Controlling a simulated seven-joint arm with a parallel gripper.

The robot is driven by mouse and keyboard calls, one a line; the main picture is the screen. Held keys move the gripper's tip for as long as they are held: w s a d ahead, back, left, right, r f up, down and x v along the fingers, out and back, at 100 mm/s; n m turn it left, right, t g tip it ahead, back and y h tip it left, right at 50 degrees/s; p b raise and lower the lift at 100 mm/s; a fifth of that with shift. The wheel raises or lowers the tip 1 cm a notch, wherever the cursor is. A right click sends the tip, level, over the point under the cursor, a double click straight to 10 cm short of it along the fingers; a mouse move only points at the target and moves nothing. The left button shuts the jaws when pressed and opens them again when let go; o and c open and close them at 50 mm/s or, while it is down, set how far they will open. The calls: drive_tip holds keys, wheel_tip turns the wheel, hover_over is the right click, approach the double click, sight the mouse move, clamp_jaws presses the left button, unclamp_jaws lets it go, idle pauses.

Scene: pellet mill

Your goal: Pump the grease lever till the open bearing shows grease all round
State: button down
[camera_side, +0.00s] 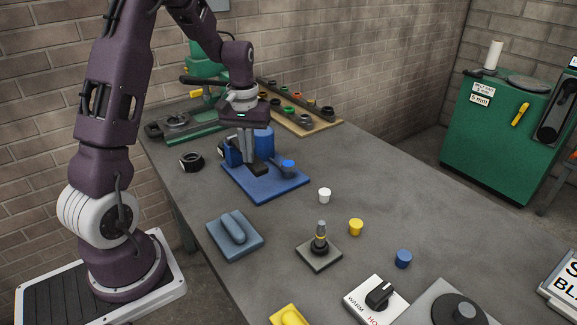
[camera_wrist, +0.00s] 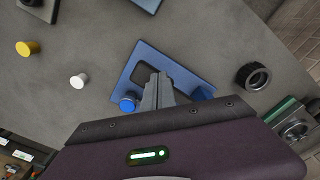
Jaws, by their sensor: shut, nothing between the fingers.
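A blue base plate (camera_side: 262,187) lies on the grey table. On it stand a tall blue cylinder (camera_side: 265,141) and a dark arm ending in a bright blue knob (camera_side: 288,164), which looks like the grease lever. The knob also shows in the wrist view (camera_wrist: 128,103). My gripper (camera_side: 257,170) points down over the plate, left of the knob and apart from it. In the wrist view my gripper (camera_wrist: 158,78) has its fingers together, holding nothing. A black ring (camera_side: 191,161) lies left of the plate; I cannot tell whether it is the open bearing, nor see grease.
A green machine with a round seat (camera_side: 175,121) stands behind. A wooden board (camera_side: 305,125) holds several coloured rings. Small white (camera_side: 324,195), yellow (camera_side: 356,227) and blue (camera_side: 403,259) knobs, a blue-grey block (camera_side: 235,235) and a dark post (camera_side: 320,242) stand in front.

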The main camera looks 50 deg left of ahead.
wheel_tip(320, 180, up, 7)
idle(0.5)
drive_tip(key=s+d+r+m+t, duration=0.1)
drive_tip(key=s+d+r+m, duration=0.2)
drive_tip(key=d, duration=0.4)
drive_tip(key=s+d+r+m+t, duration=0.1)
drive_tip(key=s+d+r+t, duration=0.15)
drive_tip(key=d+r, duration=0.3)
drive_tip(key=s+d+m+t, duration=0.2)
drive_tip(key=s+d+m, duration=0.3)
drive_tip(key=s+d, duration=0.4)
drive_tip(key=s, duration=0.3)
drive_tip(key=shift+s+f, duration=0.25)
drive_tip(key=shift+s, duration=0.15)
